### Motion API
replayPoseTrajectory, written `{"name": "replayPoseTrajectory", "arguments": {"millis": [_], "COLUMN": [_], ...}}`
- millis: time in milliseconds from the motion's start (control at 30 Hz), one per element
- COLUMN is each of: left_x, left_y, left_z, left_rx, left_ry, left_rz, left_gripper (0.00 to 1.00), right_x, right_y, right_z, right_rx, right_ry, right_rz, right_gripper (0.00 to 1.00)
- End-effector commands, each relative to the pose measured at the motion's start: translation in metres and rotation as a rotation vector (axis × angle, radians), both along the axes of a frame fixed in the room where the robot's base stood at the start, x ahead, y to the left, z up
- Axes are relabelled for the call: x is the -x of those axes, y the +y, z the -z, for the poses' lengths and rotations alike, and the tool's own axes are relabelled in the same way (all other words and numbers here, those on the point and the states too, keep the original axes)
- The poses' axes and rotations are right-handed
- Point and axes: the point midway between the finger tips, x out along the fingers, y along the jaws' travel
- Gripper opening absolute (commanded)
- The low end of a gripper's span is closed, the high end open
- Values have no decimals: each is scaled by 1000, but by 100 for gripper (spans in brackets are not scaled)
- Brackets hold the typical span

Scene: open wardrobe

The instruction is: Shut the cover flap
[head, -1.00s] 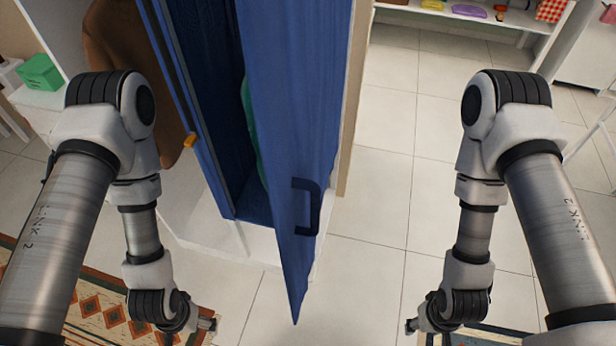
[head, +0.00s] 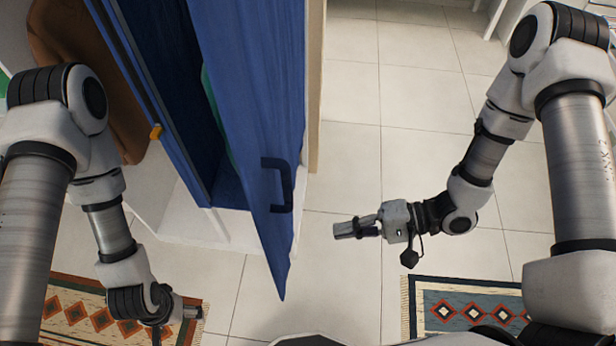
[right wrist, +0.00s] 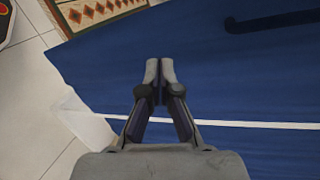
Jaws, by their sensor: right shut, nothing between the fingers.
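The cover flap (head: 250,110) is a blue door with a dark handle (head: 277,184). It stands ajar on the wardrobe, with a dark blue interior (head: 165,90) showing to its left. My right gripper (head: 340,231) is shut and empty, to the right of the flap's lower part and apart from it in the head view. In the right wrist view its fingertips (right wrist: 159,68) point toward the blue flap surface (right wrist: 230,75), with part of the handle (right wrist: 275,20) at the upper right. My left gripper (head: 198,306) is low at the left, its fingers too small to judge.
A patterned rug (head: 100,315) lies at the lower left and another rug (head: 470,305) at the lower right. A brown garment (head: 80,60) hangs at the left. Tiled floor (head: 400,130) is clear right of the flap.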

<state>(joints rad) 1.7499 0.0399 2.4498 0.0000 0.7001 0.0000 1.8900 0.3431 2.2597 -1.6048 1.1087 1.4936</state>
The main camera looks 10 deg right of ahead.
Motion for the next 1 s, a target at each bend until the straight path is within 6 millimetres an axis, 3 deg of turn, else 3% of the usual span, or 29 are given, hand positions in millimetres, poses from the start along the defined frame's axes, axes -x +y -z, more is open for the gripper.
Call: {"name": "replayPoseTrajectory", "arguments": {"millis": [33,100,200,333,567,1000], "left_x": [0,0,0,0,0,0], "left_y": [0,0,0,0,0,0], "left_z": [-8,-13,-22,-27,-25,-44], "left_rx": [0,0,0,0,0,0], "left_ry": [0,0,0,0,0,0], "left_rz": [0,0,0,0,0,0], "left_gripper": [83,83,83,83,83,83], "right_x": [-3,0,-3,-21,-23,-24], "right_y": [-9,-25,-53,-69,-49,39], "right_z": [-33,-69,-109,-137,-139,-141], "right_rx": [-90,-189,-256,-277,-274,-272], "right_ry": [-26,-81,-238,-330,-338,-339], "right_rz": [-43,-128,-206,-144,-149,-151], "right_gripper": [0,0,0,0,0,0]}}
